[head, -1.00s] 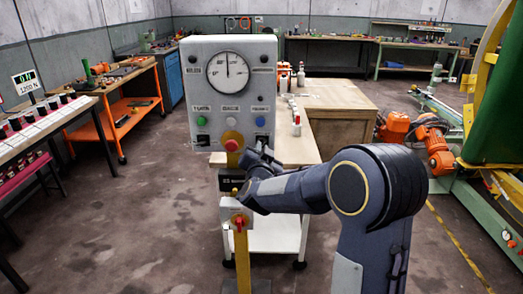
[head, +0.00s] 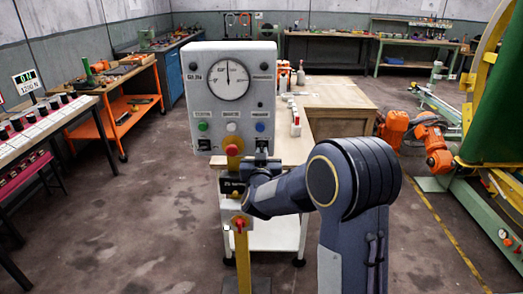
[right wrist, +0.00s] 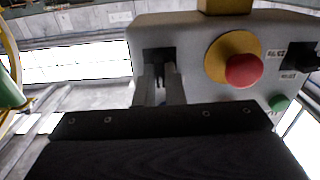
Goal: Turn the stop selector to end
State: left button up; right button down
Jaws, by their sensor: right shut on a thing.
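The grey control panel (head: 203,100) stands upright on a yellow post in the head view, with a dial whose needle points up. A dark selector (head: 262,144) is at its lower right, just right of the red button (head: 232,150) on a yellow collar. My right gripper (head: 262,160) is at this selector from below. In the right wrist view its two fingers (right wrist: 160,85) reach the dark selector recess (right wrist: 158,56) and are shut on the selector. The fingers partly hide its handle, so its exact angle cannot be told. My left gripper is not in view.
In the right wrist view the red button (right wrist: 243,70) sticks out close beside my fingers. Below the panel, a red knob (head: 239,224) sits on the post. A wooden bench (head: 345,95) stands behind.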

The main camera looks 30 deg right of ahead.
jog(key=n+p, duration=0.1)
jog(key=n, duration=0.1)
jog(key=shift+r+n, duration=0.1)
jog(key=shift+n, duration=0.3)
jog(key=shift+n+p, duration=0.85)
jog(key=shift+n, duration=0.65)
jog(key=c, duration=1.5)
grip_release()
jog(key=b+v, duration=0.1)
jog(key=v, duration=0.6)
jog(key=shift+s+a, duration=0.15)
jog(key=shift+s, duration=0.25)
